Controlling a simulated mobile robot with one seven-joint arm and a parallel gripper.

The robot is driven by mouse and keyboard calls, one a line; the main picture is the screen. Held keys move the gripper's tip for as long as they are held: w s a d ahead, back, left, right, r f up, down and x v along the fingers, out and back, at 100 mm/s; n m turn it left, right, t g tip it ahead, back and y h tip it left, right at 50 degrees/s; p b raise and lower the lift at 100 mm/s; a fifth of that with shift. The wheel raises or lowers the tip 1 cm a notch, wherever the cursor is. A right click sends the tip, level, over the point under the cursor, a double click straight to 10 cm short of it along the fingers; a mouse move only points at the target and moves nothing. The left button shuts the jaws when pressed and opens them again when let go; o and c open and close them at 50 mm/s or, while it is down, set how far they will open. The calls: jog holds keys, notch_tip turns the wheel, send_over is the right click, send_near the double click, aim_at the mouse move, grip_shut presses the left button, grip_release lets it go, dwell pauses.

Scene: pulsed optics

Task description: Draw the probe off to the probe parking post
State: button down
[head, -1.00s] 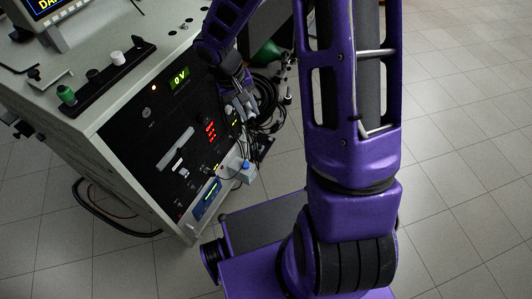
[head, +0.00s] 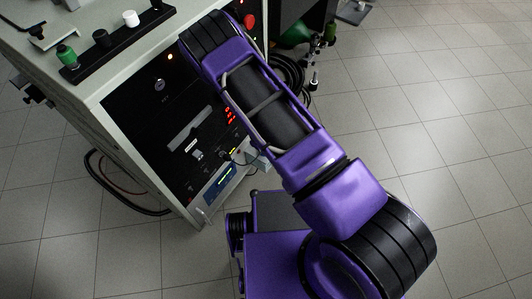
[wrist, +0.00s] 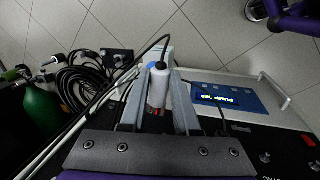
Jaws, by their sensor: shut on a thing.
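My gripper (wrist: 160,76) shows in the wrist view with its two grey fingers closed on the probe (wrist: 158,90), a white cylinder with a black cable running from its far end. The probe lies between the fingers, and red lights show just below its near end. In the head view my arm covers the right part of the cabinet front, and my gripper and the probe are hidden. I cannot make out the probe parking post for certain. A black rack (head: 117,41) on the cabinet top carries green, black and white upright pieces.
The cabinet (head: 92,87) has a black front panel with a blue display module (head: 220,180), also in the wrist view (wrist: 228,97). Coiled black cables (wrist: 88,88) and a green cylinder (wrist: 40,112) stand beside it. Tiled floor at the right is clear.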

jog(key=shift+s+a+f+n, duration=0.1)
jog(key=shift+f+n, duration=0.15)
jog(key=shift+f, duration=0.2)
jog(key=shift+s+a+f+n, duration=0.1)
jog(key=shift+f+n, duration=0.15)
jog(key=shift+f, duration=0.15)
jog(key=shift+r, duration=0.1)
jog(key=shift+a+p, duration=0.15)
jog(key=shift+p, duration=0.4)
jog(key=w+a+p, duration=0.1)
jog(key=p, duration=0.1)
jog(key=shift+w+a+r+p, duration=0.1)
jog(key=shift+w+a+p, duration=0.1)
jog(key=shift+p, duration=0.1)
jog(key=w+a+p, duration=0.1)
jog(key=w+a, duration=0.1)
jog(key=shift+a, duration=0.35)
jog(key=shift+w+a+f+b, duration=0.2)
jog(key=shift+w+a+b, duration=0.55)
jog(key=shift+b, duration=0.25)
